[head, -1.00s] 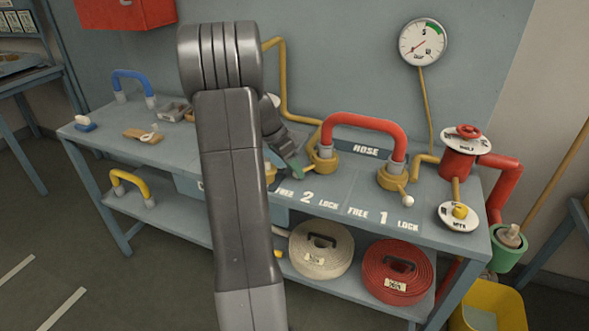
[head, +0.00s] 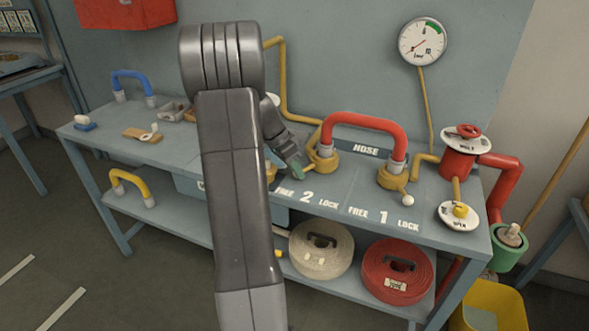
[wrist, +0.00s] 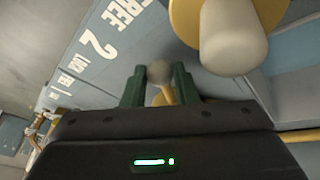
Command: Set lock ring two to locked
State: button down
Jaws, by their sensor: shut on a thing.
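Lock ring two (head: 322,160) is the brass ring at the left end of the red hose (head: 365,122), behind the "FREE 2 LOCK" label (head: 306,196). My gripper (head: 298,169) is beside it, just left of the ring in the head view. In the wrist view, my dark green fingers (wrist: 158,84) are closed around a small grey ball knob (wrist: 158,70) on a brass lever (wrist: 162,97). The knob is hidden in the head view, so the lever's exact angle against the label is hard to tell.
Lock ring one (head: 392,178) stands to the right, its pale knob (head: 408,201) pointing forward. A brass-collared pale cylinder (wrist: 232,42) is close to my fingers. Red valve (head: 458,160) and gauge (head: 422,42) are at the right.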

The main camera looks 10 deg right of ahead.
jog(key=s+n+b, duration=0.1)
jog(key=s+d+n+t+b, duration=0.1)
jog(key=shift+d+f+b, duration=0.1)
jog(key=shift+f+b, duration=0.1)
jog(key=shift+b, duration=0.1)
jog(key=s+d+n, duration=0.1)
jog(key=n, duration=0.1)
jog(key=s+d+n+t+b, duration=0.2)
jog(key=d+n, duration=0.1)
jog(key=shift+s+r+n+y, duration=0.25)
jog(key=shift+n+y, duration=0.05)
jog(key=shift+s+d+n+t+y+p, duration=0.15)
jog(key=shift+s+d+n+t+p, duration=0.1)
jog(key=shift+d+n, duration=0.25)
jog(key=shift+s+d+n+t+y+p, duration=0.15)
jog(key=shift+d+n+t+p, duration=0.1)
jog(key=shift+d+n, duration=0.2)
jog(key=shift+d+n+p, duration=0.5)
jog(key=shift+d+n, duration=0.15)
jog(key=shift+n, duration=0.2)
jog(key=shift+t, duration=0.3)
jog(key=c, duration=1.1)
grip_release()
jog(key=shift+c, duration=0.2)
jog(key=shift+s, duration=0.1)
